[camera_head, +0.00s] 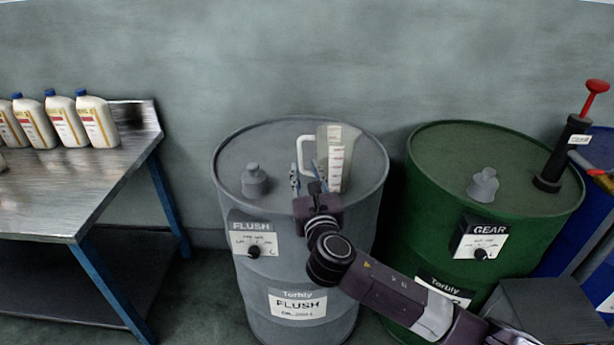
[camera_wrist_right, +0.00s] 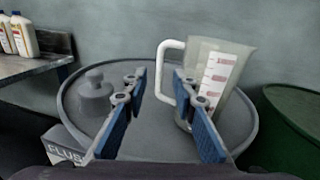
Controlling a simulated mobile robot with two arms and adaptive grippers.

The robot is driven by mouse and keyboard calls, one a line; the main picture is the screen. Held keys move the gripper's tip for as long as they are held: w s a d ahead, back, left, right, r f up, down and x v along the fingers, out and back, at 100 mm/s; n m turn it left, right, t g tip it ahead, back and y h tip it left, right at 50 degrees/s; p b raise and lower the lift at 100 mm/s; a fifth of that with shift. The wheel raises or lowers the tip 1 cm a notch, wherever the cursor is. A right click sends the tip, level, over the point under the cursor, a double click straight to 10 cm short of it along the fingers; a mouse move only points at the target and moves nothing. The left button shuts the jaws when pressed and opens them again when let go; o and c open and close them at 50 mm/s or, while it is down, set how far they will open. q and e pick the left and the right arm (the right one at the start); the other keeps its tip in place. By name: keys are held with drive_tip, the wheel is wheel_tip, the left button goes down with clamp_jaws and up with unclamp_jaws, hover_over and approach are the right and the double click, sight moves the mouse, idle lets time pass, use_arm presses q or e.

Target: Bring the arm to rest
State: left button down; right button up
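My right gripper (camera_head: 307,178) is over the front part of the grey FLUSH drum's top (camera_head: 225,172). In the right wrist view the right gripper (camera_wrist_right: 157,78) has its two blue-padded fingers wide apart, with nothing between them. A clear measuring jug (camera_head: 350,150) with a white handle and red marks stands upright on the drum, just beyond the fingers. In the right wrist view the jug (camera_wrist_right: 225,65) is behind and beside the right-hand finger; I cannot tell whether they touch. My left gripper is not in view.
A green GEAR drum (camera_head: 440,150) stands at the right, with a black pump with a red handle (camera_head: 570,140) at its far right. A grey cap (camera_head: 254,180) sits on the FLUSH drum. A metal table (camera_head: 60,200) with several white bottles (camera_head: 98,120) is at the left.

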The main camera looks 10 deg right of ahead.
drive_tip(key=shift+s+a, duration=0.1)
drive_tip(key=shift+s, duration=0.75)
